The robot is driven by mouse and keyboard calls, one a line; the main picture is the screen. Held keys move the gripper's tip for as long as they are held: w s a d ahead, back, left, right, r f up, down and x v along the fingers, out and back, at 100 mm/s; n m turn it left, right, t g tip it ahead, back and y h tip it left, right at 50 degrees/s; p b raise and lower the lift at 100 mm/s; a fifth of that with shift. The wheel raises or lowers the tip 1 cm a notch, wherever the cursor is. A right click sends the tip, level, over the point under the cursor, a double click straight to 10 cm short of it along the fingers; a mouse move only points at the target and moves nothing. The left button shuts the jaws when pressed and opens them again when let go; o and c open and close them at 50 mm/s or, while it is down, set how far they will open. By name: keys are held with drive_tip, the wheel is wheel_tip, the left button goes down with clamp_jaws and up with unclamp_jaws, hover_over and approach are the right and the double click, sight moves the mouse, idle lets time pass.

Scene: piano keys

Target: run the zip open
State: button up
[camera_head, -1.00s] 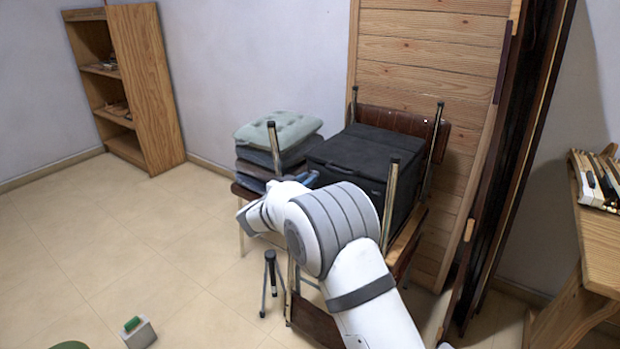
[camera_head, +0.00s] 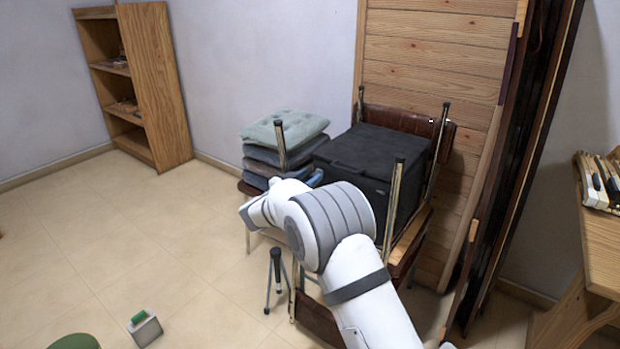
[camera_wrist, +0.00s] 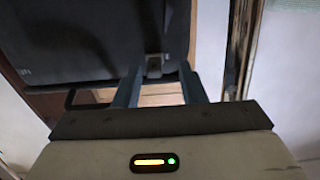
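A black fabric case (camera_head: 370,150) sits on stacked upturned chairs. Its dark side fills the upper left of the wrist view (camera_wrist: 75,45). A small grey metal tab (camera_wrist: 153,66), which looks like a zip pull, hangs at the case's lower edge in the wrist view. My gripper (camera_wrist: 160,75) is open, with its two blue-grey fingers on either side of the tab and a gap between them. I cannot tell whether a finger touches it. In the head view my own arm hides most of the gripper; the zip line cannot be made out there.
Folded cushions (camera_head: 285,145) are stacked left of the case. Metal chair legs (camera_head: 391,210) stick up around it. A wooden panel (camera_head: 430,70) stands behind. A small block with a green top (camera_head: 145,328) lies on the floor. The floor at left is mostly clear.

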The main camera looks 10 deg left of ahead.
drive_tip(key=p+v, duration=0.1)
drive_tip(key=v, duration=0.6)
drive_tip(key=shift+s+a, duration=0.15)
drive_tip(key=shift+s, duration=0.2)
drive_tip(key=w+d+r+n+y+p, duration=0.1)
drive_tip(key=w+d+r+y+p, duration=0.15)
drive_tip(key=r, duration=0.45)
drive_tip(key=w+d+r+n+y+p, duration=0.1)
drive_tip(key=d+r+y+p, duration=0.25)
drive_tip(key=r, duration=0.35)
drive_tip(key=s+d+r+n+g+y+p, duration=0.3)
drive_tip(key=s+d+r+y+p, duration=0.15)
drive_tip(key=d+r, duration=0.3)
drive_tip(key=s+d+r+g+h+p, duration=0.1)
drive_tip(key=s+d+g+p, duration=0.2)
drive_tip(key=s+d, duration=0.5)
drive_tip(key=s+d+r+g+h+p, duration=0.1)
drive_tip(key=s+d+g+p, duration=0.3)
drive_tip(key=s+d, duration=0.4)
drive_tip(key=s+d+r+g+h+p, duration=0.1)
drive_tip(key=s+d+g+p, duration=0.3)
drive_tip(key=s, duration=1.4)
drive_tip(key=d+p, duration=0.1)
drive_tip(key=d, duration=0.3)
drive_tip(key=shift+s+d+r+m+h, duration=0.25)
drive_tip(key=shift+r+m+h, duration=0.05)
drive_tip(key=shift+r+h, duration=0.1)
